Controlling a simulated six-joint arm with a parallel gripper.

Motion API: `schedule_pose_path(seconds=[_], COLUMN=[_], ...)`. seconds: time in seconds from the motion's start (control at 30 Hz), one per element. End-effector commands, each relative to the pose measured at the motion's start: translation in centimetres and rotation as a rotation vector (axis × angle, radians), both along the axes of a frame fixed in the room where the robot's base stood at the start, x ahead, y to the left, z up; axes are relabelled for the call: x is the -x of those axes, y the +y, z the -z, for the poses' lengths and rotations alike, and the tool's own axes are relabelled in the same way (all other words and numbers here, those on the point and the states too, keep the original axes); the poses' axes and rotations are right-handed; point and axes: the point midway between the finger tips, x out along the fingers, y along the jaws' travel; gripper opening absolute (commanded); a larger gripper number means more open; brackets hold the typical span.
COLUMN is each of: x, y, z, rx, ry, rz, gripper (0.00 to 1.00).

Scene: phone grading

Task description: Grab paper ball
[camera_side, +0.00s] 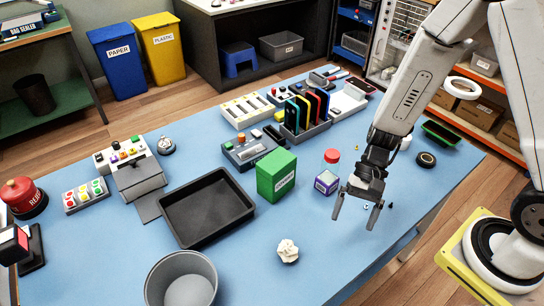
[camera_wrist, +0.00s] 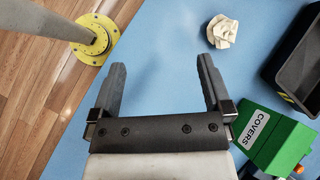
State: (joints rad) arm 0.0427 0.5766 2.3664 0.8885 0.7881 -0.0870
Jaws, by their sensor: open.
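A crumpled off-white paper ball (camera_side: 288,251) lies on the blue table near its front edge, below the green box. In the wrist view the paper ball (camera_wrist: 222,31) is at the top, right of centre, beyond the right fingertip and apart from it. My gripper (camera_side: 357,211) is open and empty above the table, to the right of the ball and higher than it. In the wrist view both fingers of my gripper (camera_wrist: 160,62) stand wide apart with bare table between them.
A green box (camera_side: 277,176) labelled COVERS, a black tray (camera_side: 205,207) and a grey bin (camera_side: 181,280) stand left of my gripper. A red-capped bottle (camera_side: 327,172) stands close behind it. The table around the ball is clear.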

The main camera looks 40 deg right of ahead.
Motion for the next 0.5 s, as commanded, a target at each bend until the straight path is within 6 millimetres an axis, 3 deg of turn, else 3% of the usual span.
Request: schedule_pose_path(seconds=[0.2,0.5], x=[-0.9,-3.5], y=[2.8,5.0], z=[2.2,5.5], rx=[-0.163,-0.366], ry=[0.164,0.309], rz=[0.243,0.596], gripper=[1.00,1.00])
